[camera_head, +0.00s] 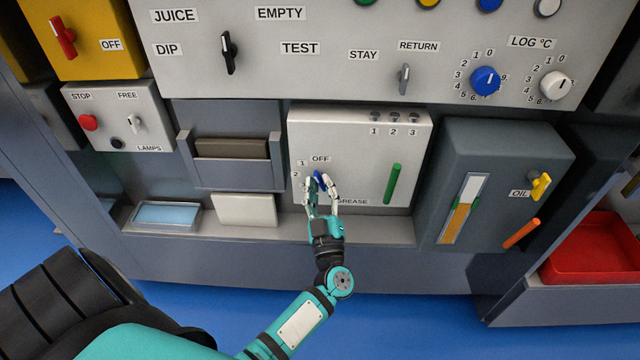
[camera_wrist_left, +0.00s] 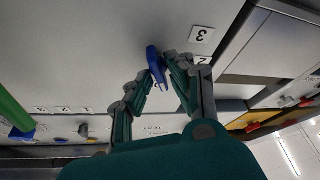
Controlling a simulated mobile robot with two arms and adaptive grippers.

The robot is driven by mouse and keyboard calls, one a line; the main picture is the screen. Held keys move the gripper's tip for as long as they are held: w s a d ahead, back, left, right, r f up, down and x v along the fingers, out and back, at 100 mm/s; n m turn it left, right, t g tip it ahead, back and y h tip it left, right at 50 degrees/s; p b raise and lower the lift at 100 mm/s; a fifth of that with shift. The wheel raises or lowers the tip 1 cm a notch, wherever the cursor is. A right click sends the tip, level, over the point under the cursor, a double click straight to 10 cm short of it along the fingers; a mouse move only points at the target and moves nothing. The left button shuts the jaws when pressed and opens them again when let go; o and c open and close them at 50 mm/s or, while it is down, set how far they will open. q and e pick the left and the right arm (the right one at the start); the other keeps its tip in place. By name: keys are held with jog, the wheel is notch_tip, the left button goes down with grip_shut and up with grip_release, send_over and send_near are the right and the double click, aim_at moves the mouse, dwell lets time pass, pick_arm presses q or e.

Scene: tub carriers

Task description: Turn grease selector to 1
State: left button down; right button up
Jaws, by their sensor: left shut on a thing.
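The grease selector is a blue knob (camera_head: 318,177) on the light grey grease box (camera_head: 345,135), with the labels OFF, 1 and 2 visible around it in the head view. My left gripper (camera_head: 321,186) is at the knob, its fingers on either side, and partly hides it. In the left wrist view my left gripper (camera_wrist_left: 163,80) is shut on the blue knob (camera_wrist_left: 155,62), whose long bar shows between the fingertips. The labels 3 (camera_wrist_left: 201,34) and 2 (camera_wrist_left: 203,62) lie right of it there. Which mark the knob points to is hard to tell.
A green bar handle (camera_head: 393,184) stands to the right on the same box. The oil box (camera_head: 485,150) with a yellow knob (camera_head: 541,186) and an orange lever (camera_head: 521,233) is farther right. A grey holder (camera_head: 232,178) is left of the grease box. A ledge (camera_head: 380,230) runs below.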

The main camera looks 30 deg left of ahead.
pick_arm(q)
jog(key=shift+n+g+y+p, duration=0.3)
jog(key=shift+n+g, duration=0.25)
jog(key=shift+n, duration=0.7)
jog(key=shift+n+g+y+p, duration=0.25)
jog(key=shift+n+g, duration=0.3)
jog(key=shift+n, duration=0.7)
pick_arm(e)
jog(key=shift+s+x, duration=0.2)
jog(key=shift+x, duration=0.95)
jog(key=shift+s+x, duration=0.2)
jog(key=shift+x, duration=0.9)
jog(key=shift+f, duration=0.15)
pick_arm(q)
jog(key=c, duration=1.4)
grip_release()
